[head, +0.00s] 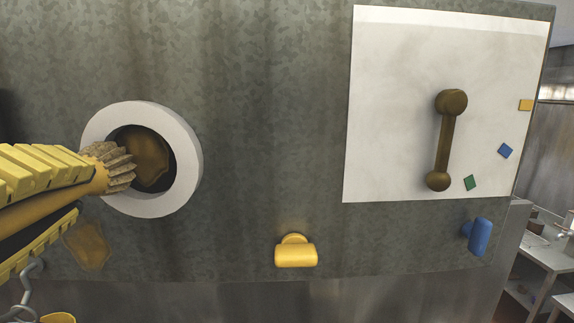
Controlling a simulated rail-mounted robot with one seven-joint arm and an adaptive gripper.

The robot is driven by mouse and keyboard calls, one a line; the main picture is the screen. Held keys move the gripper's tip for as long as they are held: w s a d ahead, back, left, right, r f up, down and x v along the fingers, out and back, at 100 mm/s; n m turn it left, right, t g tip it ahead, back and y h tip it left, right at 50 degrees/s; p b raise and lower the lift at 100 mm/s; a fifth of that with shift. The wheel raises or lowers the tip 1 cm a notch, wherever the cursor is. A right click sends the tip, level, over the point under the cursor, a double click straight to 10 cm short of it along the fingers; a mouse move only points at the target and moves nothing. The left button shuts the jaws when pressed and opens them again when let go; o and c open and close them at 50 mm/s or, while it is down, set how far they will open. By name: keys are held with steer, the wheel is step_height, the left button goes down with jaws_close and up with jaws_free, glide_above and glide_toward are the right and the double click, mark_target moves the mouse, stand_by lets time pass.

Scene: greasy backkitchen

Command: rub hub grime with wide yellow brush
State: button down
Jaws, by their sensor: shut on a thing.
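The hub is a thick white ring (186,175) on the metal wall, at the left of the head view. Brown hub grime (152,163) lies inside its opening. My gripper (88,188), with yellow ribbed fingers, comes in from the left edge and is shut on the yellow brush (68,202). The brush points right, and its tan bristles (120,168) overlap the ring's left rim and reach the left edge of the grime in the picture. I cannot tell whether the bristles touch the grime. The brush's rear end is hidden by the fingers and the frame edge.
Another brown patch (88,248) is on the wall below the ring. A yellow holder (296,254) and a blue holder (478,237) stick out lower right. A white panel (400,90) bears a brown dumbbell-shaped piece (444,140). A white shelf (548,258) stands far right.

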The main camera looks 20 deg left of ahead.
steer(key=shift+w+d, duration=0.95)
steer(key=shift+d, duration=2)
steer(key=shift+s+a+p, duration=0.2)
steer(key=shift+s+a, duration=0.15)
steer(key=shift+a, duration=0.75)
steer(key=shift+s+a+p, duration=0.25)
steer(key=shift+s+a, duration=0.05)
steer(key=shift+a, duration=0.85)
steer(key=shift+s+a+p, duration=0.2)
steer(key=shift+s+a, duration=0.15)
steer(key=shift+a, duration=0.75)
steer(key=shift+w+d, duration=0.2)
steer(key=shift+d, duration=0.65)
steer(key=shift+w+d, duration=0.15)
steer(key=shift+d, duration=0.7)
steer(key=shift+s+a+p, duration=0.25)
steer(key=shift+a, duration=0.55)
steer(key=shift+s+a+p, duration=0.2)
steer(key=shift+a+p, duration=0.05)
steer(key=shift+a, duration=0.55)
steer(key=shift+s, duration=0.55)
steer(key=shift+v, duration=2.5)
steer(key=shift+w+d, duration=0.1)
steer(key=shift+d, duration=0.1)
